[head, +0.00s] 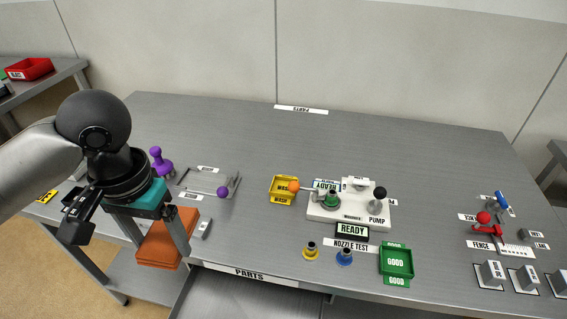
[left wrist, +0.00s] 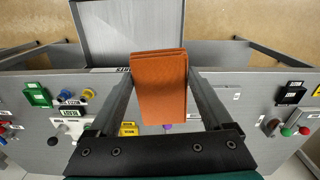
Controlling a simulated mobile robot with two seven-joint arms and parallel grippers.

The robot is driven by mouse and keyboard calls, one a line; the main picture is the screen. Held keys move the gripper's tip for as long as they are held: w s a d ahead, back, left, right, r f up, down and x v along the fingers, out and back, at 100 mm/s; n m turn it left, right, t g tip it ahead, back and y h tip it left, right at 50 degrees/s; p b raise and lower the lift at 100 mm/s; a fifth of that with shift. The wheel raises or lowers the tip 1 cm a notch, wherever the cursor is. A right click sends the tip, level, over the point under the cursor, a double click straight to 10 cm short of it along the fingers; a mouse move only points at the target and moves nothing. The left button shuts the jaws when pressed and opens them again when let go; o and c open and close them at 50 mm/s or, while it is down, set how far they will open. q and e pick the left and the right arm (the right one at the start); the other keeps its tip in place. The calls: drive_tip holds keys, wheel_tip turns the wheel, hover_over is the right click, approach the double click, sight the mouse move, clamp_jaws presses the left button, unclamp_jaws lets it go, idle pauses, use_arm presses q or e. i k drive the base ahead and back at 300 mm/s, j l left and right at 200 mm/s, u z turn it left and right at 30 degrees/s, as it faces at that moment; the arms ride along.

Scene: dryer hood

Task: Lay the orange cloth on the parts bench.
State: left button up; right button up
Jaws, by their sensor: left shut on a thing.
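The orange cloth (head: 168,242) is a folded, flat pad. My left gripper (head: 163,249) is shut on it. In the left wrist view the cloth (left wrist: 161,85) spans the gap between the two fingers, with layered folds at its far edge. In the head view the cloth is at the front left edge of the parts bench (head: 270,240), which carries a PARTS label on its front. The cloth partly covers the bench edge; I cannot tell whether it touches the top. My right gripper is in neither view.
A purple knob (head: 161,162) and a grey slide plate with a purple ball (head: 222,191) stand near my left gripper. A yellow tray (head: 283,189), white pump base (head: 348,207) and green GOOD tray (head: 396,262) are further right.

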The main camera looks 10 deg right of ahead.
sight(318, 151)
drive_tip(key=k, duration=0.6)
drive_tip(key=l+z, duration=0.1)
drive_tip(key=z, duration=1.05)
drive_tip(key=i+l+z, duration=0.1)
drive_tip(key=i, duration=1.05)
